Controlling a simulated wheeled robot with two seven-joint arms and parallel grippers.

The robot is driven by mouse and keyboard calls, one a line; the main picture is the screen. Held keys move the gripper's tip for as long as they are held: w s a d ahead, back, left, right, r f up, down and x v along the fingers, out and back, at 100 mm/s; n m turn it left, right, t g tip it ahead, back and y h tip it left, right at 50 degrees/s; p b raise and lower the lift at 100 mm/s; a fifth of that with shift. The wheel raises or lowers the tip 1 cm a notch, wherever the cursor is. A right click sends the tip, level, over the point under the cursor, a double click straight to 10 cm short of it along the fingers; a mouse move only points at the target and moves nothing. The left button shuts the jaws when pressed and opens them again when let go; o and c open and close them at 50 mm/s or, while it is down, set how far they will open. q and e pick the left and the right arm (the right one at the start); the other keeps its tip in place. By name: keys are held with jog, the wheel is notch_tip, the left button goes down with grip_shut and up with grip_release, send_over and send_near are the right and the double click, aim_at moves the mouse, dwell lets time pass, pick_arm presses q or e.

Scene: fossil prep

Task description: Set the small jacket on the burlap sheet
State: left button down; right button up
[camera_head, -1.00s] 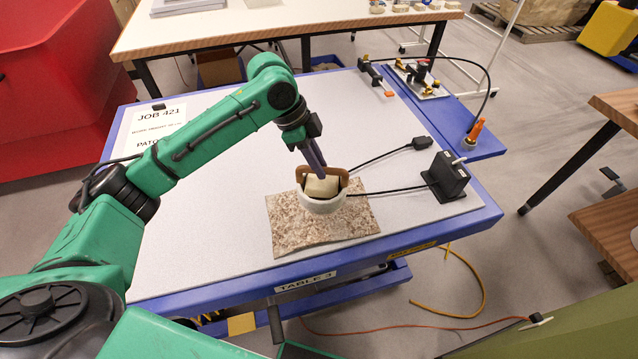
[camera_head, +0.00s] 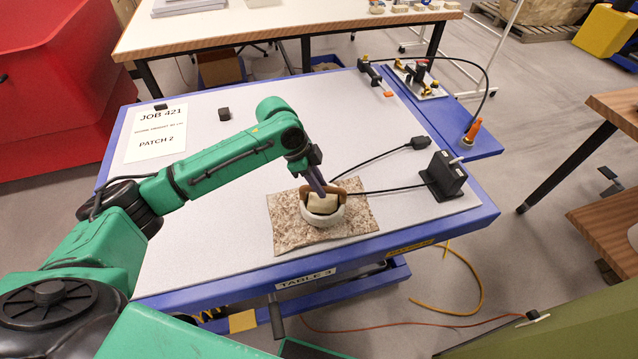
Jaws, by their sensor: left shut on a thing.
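The small jacket (camera_head: 323,218) is a white rounded shell with a cream filling and brown upright pieces. It rests on or just above the mottled brown burlap sheet (camera_head: 289,234); I cannot tell whether it touches. The sheet lies near the front edge of the table. My left gripper (camera_head: 323,191) comes down from above and behind, shut on the small jacket at its upper part. The finger contact is partly hidden. My right gripper is not in view.
An orange-tipped tool (camera_head: 474,130) stands at the right edge.

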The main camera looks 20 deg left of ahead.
pick_arm(q)
jog(key=shift+s+a+f, duration=0.1)
jog(key=shift+s+f, duration=0.15)
jog(key=shift+f, duration=0.5)
jog(key=c, duration=0.8)
grip_release()
jog(key=shift+f, duration=0.1)
jog(key=shift+o, duration=0.2)
jog(key=shift+w, duration=0.2)
jog(key=shift+r, duration=0.25)
jog(key=w+b+v, duration=0.1)
jog(key=b+v, duration=0.1)
jog(key=v, duration=1.1)
jog(key=shift+s+d+r, duration=0.2)
jog(key=shift+s+d, duration=0.05)
